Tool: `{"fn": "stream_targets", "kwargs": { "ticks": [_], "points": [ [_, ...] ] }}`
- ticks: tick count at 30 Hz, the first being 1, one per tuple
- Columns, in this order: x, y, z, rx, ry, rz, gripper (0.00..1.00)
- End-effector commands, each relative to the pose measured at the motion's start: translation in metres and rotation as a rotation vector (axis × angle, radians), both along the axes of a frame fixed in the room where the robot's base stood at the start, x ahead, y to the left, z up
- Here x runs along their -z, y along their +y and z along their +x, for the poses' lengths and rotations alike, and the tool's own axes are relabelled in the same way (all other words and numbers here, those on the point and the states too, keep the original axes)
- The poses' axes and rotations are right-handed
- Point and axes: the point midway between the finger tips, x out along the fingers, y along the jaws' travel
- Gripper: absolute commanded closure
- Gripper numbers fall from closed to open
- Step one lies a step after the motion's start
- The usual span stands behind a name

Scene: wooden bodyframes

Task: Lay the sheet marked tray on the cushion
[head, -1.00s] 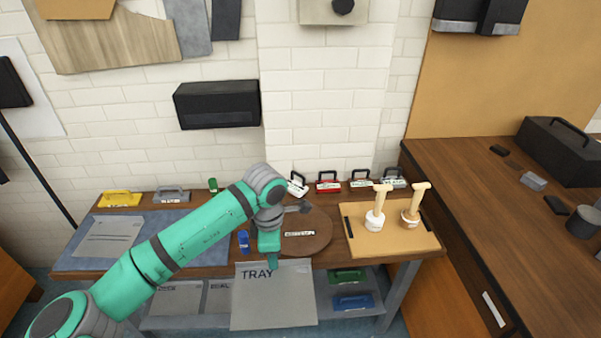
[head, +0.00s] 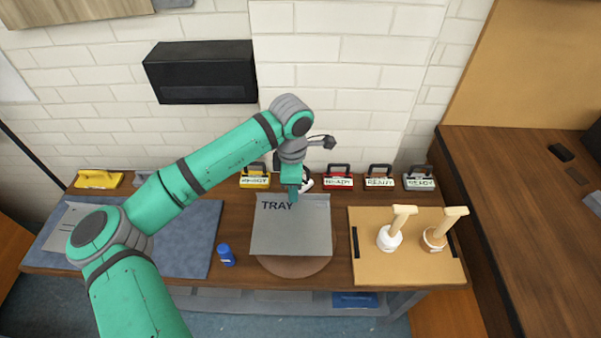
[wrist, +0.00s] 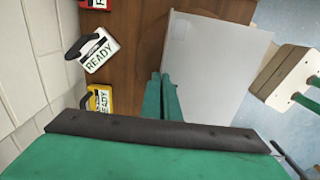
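The grey sheet marked TRAY (head: 290,232) hangs from my gripper (head: 293,192) at its far edge, in front of or over a round brown pad (head: 292,267) on the bench. The pad's near rim shows below the sheet; most of it is hidden. I cannot tell whether sheet and pad touch, or whether this pad is the cushion. In the wrist view, the green fingers (wrist: 160,85) are shut together at the edge of the pale sheet (wrist: 205,70), with part of the round pad (wrist: 150,42) beside it.
A blue bottle (head: 226,255) stands left of the sheet, beside a blue-grey mat (head: 195,240). A tan board (head: 405,262) with two wooden-handled stamps stands at right. Several READY-labelled blocks, one with a red base (head: 338,178), line the bench's back near the wall.

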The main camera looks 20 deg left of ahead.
Motion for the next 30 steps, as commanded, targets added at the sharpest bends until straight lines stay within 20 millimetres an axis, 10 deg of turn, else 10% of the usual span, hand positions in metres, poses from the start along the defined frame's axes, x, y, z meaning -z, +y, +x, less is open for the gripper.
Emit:
{"fn": "stream_targets", "kwargs": {
  "ticks": [30],
  "points": [
    [0.058,0.0,0.0,-0.001,0.0,0.0,1.0]
  ]
}}
